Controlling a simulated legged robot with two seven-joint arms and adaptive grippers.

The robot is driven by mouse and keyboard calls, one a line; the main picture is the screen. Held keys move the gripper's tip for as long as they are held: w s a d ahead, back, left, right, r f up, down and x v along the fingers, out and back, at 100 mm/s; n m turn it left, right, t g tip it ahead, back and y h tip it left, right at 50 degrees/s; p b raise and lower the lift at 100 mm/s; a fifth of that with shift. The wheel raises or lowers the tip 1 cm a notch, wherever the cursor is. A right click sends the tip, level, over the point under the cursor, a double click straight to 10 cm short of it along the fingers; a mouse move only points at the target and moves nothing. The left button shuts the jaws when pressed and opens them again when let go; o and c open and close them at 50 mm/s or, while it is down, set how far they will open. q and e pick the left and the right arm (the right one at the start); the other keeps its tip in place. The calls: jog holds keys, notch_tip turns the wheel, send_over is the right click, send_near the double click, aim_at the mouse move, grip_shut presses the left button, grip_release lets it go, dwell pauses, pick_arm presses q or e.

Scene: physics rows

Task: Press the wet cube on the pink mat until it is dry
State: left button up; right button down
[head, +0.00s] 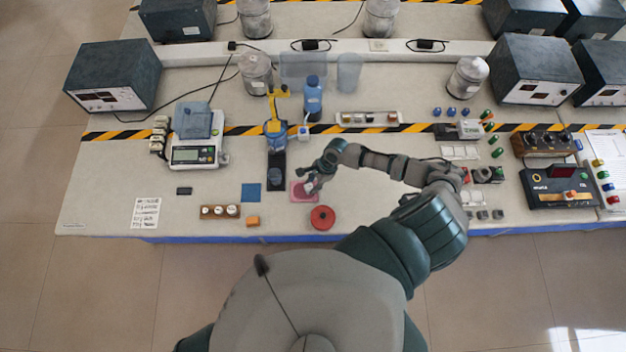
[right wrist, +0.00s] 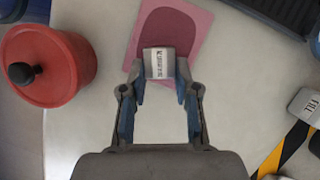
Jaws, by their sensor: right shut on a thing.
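The pink mat (head: 298,197) lies near the front of the bench, and my right gripper (head: 311,186) is over it. In the right wrist view the mat (right wrist: 201,27) carries a large darker pink patch (right wrist: 165,38). The cube is over the near edge of the dark patch. I cannot tell whether its underside touches the mat. My left gripper is out of view.
A red round pot with a black knob (head: 322,218) stands just in front of the mat. A blue square (head: 251,194), an orange block (head: 253,221) and a wooden rack (head: 220,211) lie to the left. A dark tray (head: 276,176) stands close beside the mat.

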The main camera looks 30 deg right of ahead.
jog(key=shift+r, duration=2.55)
